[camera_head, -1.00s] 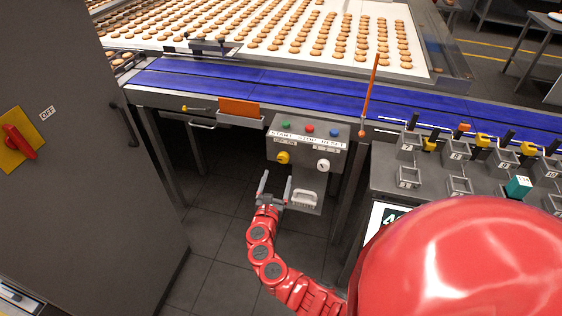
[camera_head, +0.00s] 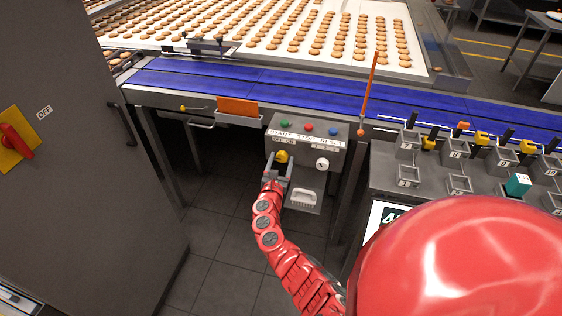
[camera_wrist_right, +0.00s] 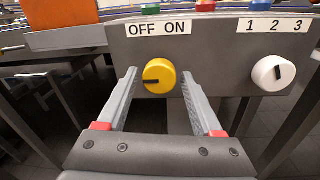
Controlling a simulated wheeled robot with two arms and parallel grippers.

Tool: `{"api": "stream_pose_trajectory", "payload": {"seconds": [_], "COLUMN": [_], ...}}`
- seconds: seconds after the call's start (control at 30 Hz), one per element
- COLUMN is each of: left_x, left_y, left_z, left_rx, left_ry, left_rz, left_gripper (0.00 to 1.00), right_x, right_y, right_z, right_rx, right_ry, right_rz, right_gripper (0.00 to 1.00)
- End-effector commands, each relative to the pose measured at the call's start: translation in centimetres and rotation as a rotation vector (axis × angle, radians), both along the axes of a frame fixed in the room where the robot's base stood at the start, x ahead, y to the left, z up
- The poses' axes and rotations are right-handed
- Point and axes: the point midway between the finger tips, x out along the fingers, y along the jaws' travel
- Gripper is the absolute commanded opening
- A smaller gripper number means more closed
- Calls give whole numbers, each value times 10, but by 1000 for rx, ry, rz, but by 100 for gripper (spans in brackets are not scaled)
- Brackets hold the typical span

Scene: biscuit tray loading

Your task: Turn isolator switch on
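A red rotary handle on a yellow plate (camera_head: 14,143) sits on the grey cabinet at left, beside an OFF label (camera_head: 44,112). A yellow knob (camera_head: 281,157) is on the grey control box under the conveyor. In the right wrist view the yellow knob (camera_wrist_right: 159,77) sits under an OFF ON label (camera_wrist_right: 160,28), its black mark pointing left. My right gripper (camera_head: 279,166) is open, its fingers on either side of the yellow knob with gaps visible in the wrist view. My left gripper is not in view.
The control box (camera_head: 338,147) also has green, red and blue buttons and a white knob (camera_head: 322,164) marked 1 2 3. The blue conveyor (camera_head: 230,84) runs behind. Numbered holders stand on the right bench.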

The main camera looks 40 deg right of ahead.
Motion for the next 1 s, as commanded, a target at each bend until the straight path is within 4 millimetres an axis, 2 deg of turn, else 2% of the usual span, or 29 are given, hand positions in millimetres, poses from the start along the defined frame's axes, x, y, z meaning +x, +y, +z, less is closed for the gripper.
{"api": "stream_pose_trajectory", "payload": {"seconds": [0.03, 0.3, 0.37, 0.67, 1.0], "left_x": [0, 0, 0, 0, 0], "left_y": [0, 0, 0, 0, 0], "left_z": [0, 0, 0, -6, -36], "left_rx": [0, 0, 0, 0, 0], "left_ry": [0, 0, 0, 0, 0], "left_rz": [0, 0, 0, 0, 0], "left_gripper": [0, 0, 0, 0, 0], "right_x": [0, 0, 0, 0, 0], "right_y": [0, 0, 0, 0, 0], "right_z": [0, 0, 0, -2, -6], "right_rx": [0, 0, 0, 25, 163], "right_ry": [0, 0, 0, -27, -193], "right_rz": [0, 0, 0, 1, 3], "right_gripper": [56, 8, 0, 0, 0]}}
